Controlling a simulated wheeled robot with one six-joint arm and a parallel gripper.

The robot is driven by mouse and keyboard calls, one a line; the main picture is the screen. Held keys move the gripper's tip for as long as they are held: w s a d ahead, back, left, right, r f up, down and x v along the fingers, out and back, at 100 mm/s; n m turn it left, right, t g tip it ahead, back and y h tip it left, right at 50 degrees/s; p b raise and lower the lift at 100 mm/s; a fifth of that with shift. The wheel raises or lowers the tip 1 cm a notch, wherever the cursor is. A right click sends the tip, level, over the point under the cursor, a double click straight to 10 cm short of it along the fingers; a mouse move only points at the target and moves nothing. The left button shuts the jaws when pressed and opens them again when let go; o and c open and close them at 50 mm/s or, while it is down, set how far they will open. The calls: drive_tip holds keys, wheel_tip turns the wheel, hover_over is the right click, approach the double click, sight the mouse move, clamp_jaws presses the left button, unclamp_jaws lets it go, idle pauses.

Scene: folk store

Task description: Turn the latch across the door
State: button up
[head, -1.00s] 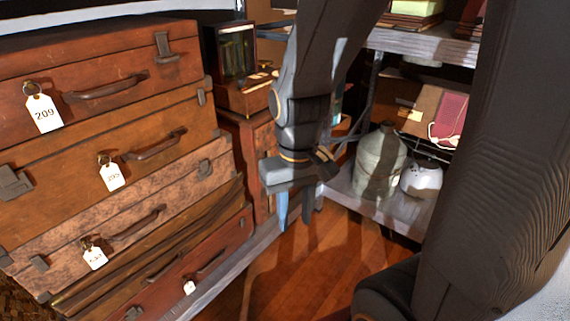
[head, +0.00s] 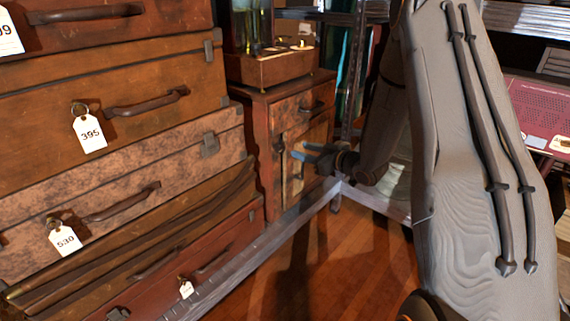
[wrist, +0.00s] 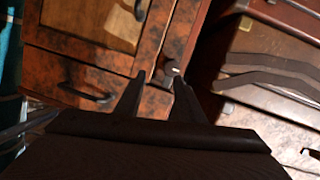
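A small wooden cabinet (head: 268,150) stands beside the suitcases, with a drawer above a panelled door (head: 318,135). In the wrist view the door (wrist: 95,18) is at the top left and the drawer with its dark handle (wrist: 85,93) is lower left. A small pale metal piece, which looks like the latch (wrist: 171,68), sits on the cabinet front near the door's edge. My gripper (head: 306,152) is open in front of the door, fingers pointing left. In the wrist view its fingertips (wrist: 161,78) lie apart near the latch; contact cannot be told.
Stacked suitcases (head: 120,150) with paper tags fill the left side. A wooden box (head: 270,70) stands on the cabinet. A pale ledge (head: 240,260) runs along the floor below the suitcases. The wooden floor (head: 340,265) in front is clear.

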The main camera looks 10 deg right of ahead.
sight(282, 150)
drive_tip(key=w+a+f+y+b, duration=0.1)
drive_tip(key=w+a+n+y, duration=0.1)
drive_tip(key=w+a, duration=0.1)
drive_tip(key=w+a+f+y+b, duration=0.1)
drive_tip(key=w+a, duration=0.1)
drive_tip(key=shift+w+a+f+n+t+y+b, duration=0.15)
drive_tip(key=shift+f+n+t+y+b, duration=0.15)
drive_tip(key=shift+f+t+b, duration=0.1)
idle(0.3)
drive_tip(key=c, duration=0.8)
